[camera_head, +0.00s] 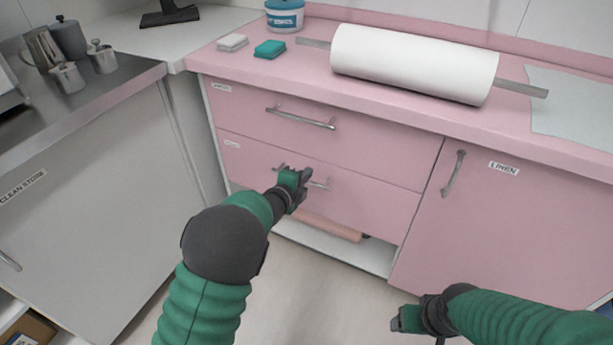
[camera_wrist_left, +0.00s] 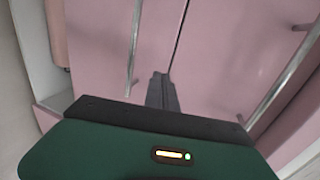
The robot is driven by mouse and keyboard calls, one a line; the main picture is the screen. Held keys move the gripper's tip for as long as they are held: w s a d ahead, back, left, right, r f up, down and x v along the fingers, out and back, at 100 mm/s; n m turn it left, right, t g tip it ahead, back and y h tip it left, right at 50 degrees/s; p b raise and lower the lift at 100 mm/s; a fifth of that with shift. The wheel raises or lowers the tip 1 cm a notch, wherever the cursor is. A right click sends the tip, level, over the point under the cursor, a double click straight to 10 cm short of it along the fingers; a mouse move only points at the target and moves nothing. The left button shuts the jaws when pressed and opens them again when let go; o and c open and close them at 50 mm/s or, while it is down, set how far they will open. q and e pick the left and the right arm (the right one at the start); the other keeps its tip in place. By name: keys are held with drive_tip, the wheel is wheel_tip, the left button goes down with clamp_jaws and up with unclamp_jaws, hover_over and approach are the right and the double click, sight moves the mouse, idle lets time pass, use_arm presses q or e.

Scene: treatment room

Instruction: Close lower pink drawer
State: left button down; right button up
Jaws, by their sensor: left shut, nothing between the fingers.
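The lower pink drawer (camera_head: 375,205) is below the upper pink drawer (camera_head: 360,142) in the pink cabinet, and its front looks about flush with the one above. Its metal handle (camera_head: 318,184) is partly hidden by my left gripper (camera_head: 297,180). The left gripper is shut and empty, in front of the drawer at the handle; I cannot tell whether it touches. In the left wrist view, the shut fingers (camera_wrist_left: 162,90) are beside the lower handle (camera_wrist_left: 134,50), near the seam between drawers. My right gripper (camera_head: 402,320) is low at the right, its fingers unclear.
An open shelf (camera_head: 340,249) with a pinkish roll (camera_head: 330,225) is under the drawer. A pink door (camera_head: 500,220) labelled LINEN is at the right. A white paper roll (camera_head: 415,63) lies on the counter. A grey cabinet (camera_head: 95,195) stands at the left. The floor in front is clear.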

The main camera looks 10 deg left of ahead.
use_arm(q)
drive_tip(key=s+a+n+g+y+p, duration=0.35)
drive_tip(key=s+a+n, duration=0.7)
drive_tip(key=s, duration=0.45)
drive_tip(key=s+a+f+n+g+y, duration=0.1)
drive_tip(key=s+f+n+g, duration=0.15)
drive_tip(key=s+n, duration=0.45)
drive_tip(key=s+a+f+n+g+y, duration=0.1)
drive_tip(key=s+n+g, duration=0.3)
drive_tip(key=s, duration=0.7)
wheel_tip(320, 180, up, 34)
drive_tip(key=s+g+p, duration=0.1)
drive_tip(key=s+p, duration=0.1)
drive_tip(key=p, duration=3.1)
drive_tip(key=shift+s+d, duration=0.2)
drive_tip(key=shift+d, duration=0.05)
